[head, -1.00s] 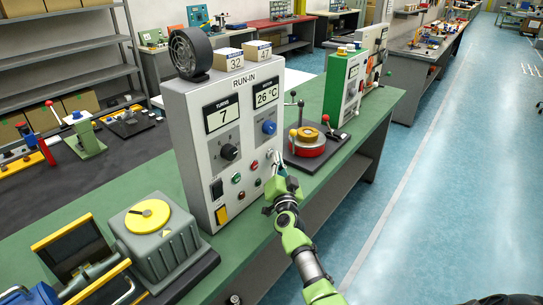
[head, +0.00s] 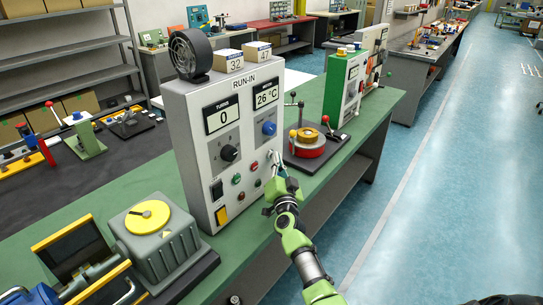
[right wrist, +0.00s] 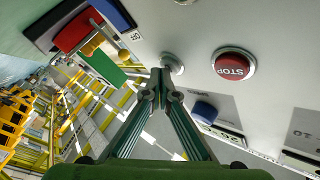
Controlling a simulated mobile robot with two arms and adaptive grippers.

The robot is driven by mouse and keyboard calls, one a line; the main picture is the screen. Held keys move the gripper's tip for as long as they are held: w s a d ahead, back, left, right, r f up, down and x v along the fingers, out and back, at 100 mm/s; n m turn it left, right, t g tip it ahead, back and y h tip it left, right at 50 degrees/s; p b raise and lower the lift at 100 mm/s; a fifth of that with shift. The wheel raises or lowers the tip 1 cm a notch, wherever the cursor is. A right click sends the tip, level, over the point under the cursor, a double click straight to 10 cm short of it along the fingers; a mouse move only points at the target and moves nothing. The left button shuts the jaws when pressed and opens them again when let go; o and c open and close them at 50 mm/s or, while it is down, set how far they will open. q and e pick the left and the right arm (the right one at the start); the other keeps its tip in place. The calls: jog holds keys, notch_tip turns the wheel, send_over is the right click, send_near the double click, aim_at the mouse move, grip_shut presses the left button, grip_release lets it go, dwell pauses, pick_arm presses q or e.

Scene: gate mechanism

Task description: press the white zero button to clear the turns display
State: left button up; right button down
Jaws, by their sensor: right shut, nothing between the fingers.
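The grey RUN-IN panel (head: 200,140) stands on the green bench. Its turns display (head: 223,115) reads 0. The white zero button (right wrist: 173,62) is beside the red STOP button (right wrist: 233,64) in the right wrist view. My right gripper (right wrist: 158,76) is shut and empty, its fingertips right at the near side of the white button. I cannot tell whether they touch it. In the head view the right gripper (head: 276,163) is at the panel's lower right and partly hides that area. My left gripper is not in view.
A blue knob (head: 269,128) and a black knob (head: 229,153) are on the panel. A red round fixture (head: 307,147) stands right of it, and a grey box with a yellow dial (head: 150,215) to its left. The aisle floor on the right is clear.

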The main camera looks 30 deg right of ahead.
jog(key=shift+s+d, duration=0.2)
jog(key=shift+s, duration=0.3)
jog(key=s, duration=0.1)
jog(key=s+d+p, duration=0.1)
jog(key=s, duration=0.1)
jog(key=s+d+p, duration=0.1)
jog(key=shift+s, duration=0.3)
dwell(0.7)
